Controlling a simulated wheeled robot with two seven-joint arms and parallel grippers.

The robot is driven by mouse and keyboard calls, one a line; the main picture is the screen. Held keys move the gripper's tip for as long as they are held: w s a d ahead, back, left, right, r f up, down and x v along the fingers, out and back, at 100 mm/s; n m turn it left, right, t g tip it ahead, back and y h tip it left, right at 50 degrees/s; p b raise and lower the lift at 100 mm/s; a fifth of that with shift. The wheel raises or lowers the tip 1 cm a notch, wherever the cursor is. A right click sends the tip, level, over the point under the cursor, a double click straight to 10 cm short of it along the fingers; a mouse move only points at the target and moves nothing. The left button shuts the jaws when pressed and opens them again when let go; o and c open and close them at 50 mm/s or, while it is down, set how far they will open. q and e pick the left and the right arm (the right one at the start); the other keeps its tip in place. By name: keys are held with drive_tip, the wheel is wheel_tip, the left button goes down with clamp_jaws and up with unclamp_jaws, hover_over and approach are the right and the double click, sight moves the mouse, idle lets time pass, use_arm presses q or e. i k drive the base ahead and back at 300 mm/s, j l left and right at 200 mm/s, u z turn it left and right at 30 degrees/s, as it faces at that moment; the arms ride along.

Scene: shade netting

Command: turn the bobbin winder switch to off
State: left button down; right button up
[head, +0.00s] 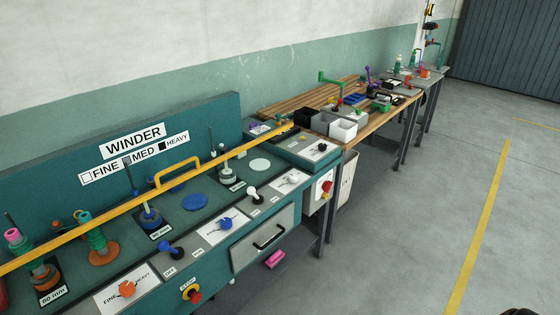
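The winder bench (182,264) is a teal console at the left under a "WINDER" sign (133,138). A blue lever switch (170,250) and a white lever switch (253,193) stand on its sloped front with small labels beside them. One blue-side label appears to read OFF; the others are too small to read. An orange knob (127,288) sits on a white FINE/HEAVY plate, with a blue knob (225,223) and a white knob (292,179) on similar plates. I cannot tell which control is the bobbin winder switch. Neither gripper shows.
A yellow bar (100,223) with a handle (180,168) crosses above the bench. Bobbins on spindles (97,240) stand behind it. Red stop buttons (194,294) and (326,188) stick out in front. A wooden table (357,131) holds bins. The floor (425,215) at right is clear.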

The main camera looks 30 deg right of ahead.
sight(327, 186)
drive_tip(key=z, duration=1.2)
